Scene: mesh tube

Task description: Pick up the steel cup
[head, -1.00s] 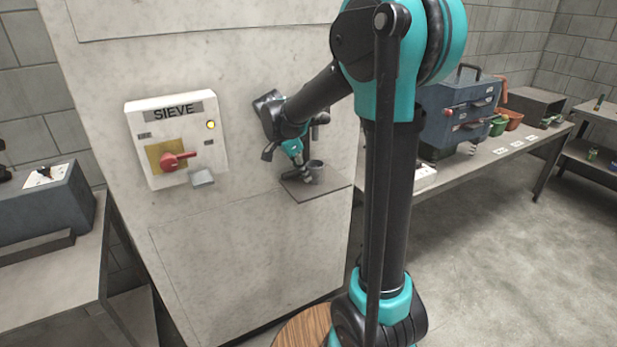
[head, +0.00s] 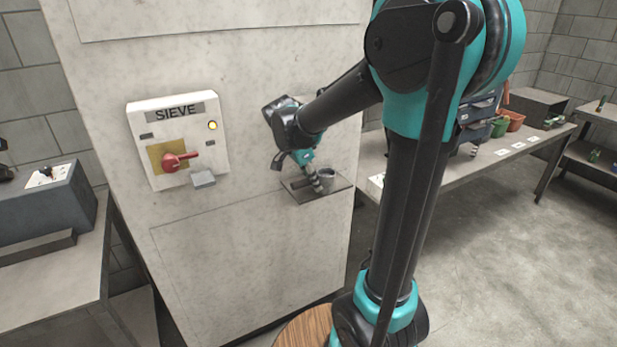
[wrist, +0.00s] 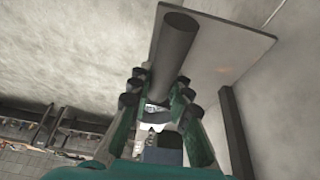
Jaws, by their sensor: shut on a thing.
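I cannot tell whether the cup's base touches the plate.
The white SIEVE box (head: 178,140) with a red handle (head: 180,160) is on the cabinet left of my gripper. A long bench (head: 480,165) with pots stands at the right. A grey machine (head: 45,205) is at the left. Open floor lies at the right.

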